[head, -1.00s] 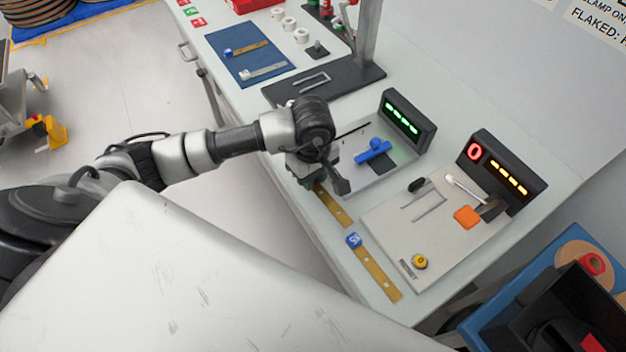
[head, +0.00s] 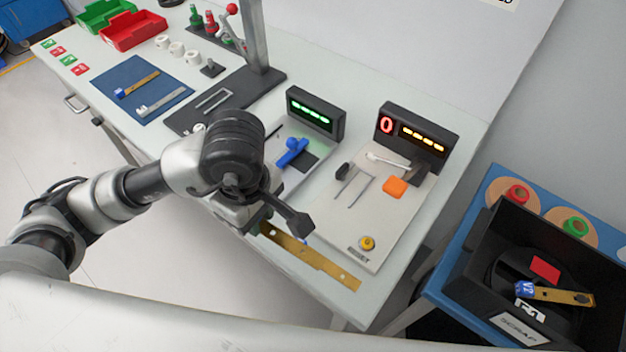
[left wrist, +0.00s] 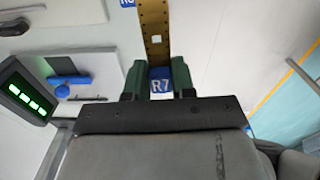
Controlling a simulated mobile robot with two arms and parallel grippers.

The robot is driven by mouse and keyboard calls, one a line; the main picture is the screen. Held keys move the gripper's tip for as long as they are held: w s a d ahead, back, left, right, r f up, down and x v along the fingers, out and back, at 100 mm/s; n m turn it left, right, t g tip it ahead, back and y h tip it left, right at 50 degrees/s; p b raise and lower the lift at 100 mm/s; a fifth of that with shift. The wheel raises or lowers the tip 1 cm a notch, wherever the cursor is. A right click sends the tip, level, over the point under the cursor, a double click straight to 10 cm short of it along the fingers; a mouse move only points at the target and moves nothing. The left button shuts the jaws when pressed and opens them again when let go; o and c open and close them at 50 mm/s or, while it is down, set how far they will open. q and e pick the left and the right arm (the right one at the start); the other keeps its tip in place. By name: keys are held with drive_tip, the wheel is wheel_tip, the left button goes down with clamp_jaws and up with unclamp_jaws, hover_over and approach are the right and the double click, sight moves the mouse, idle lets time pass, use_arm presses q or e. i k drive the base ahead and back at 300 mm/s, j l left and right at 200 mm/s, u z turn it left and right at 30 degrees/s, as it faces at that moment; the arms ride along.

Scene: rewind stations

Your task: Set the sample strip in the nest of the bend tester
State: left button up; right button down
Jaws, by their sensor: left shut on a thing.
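My left gripper (head: 258,224) is shut on the blue end of a brass sample strip (head: 283,237). In the left wrist view the tag R7 (left wrist: 160,84) sits between the fingers and the strip (left wrist: 155,30) points away. I cannot tell how far it is above the table. A second brass strip (head: 335,272) lies at the front edge, its blue tag (left wrist: 127,3) partly in the wrist view. Two testers stand behind: one with a green display (head: 315,114) and blue lever (head: 292,151), one with an amber display (head: 421,138) and a thin-railed fixture (head: 357,187). Neither is readably labelled bend tester.
A yellow reset button (head: 367,243) and orange block (head: 395,187) are on the right tester's plate. A black scrap bin (head: 515,328) holds a V2 strip (head: 560,295). A blue mat (head: 128,112) with two strips lies left, beside a dark post stand (head: 270,82).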

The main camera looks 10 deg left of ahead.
sight(346, 198)
drive_tip(key=k+l+z, duration=0.15)
drive_tip(key=k+z, duration=0.15)
drive_tip(key=z, duration=0.15)
drive_tip(key=k+l+z, duration=0.4)
drive_tip(key=i+j, duration=0.1)
drive_tip(key=j, duration=0.05)
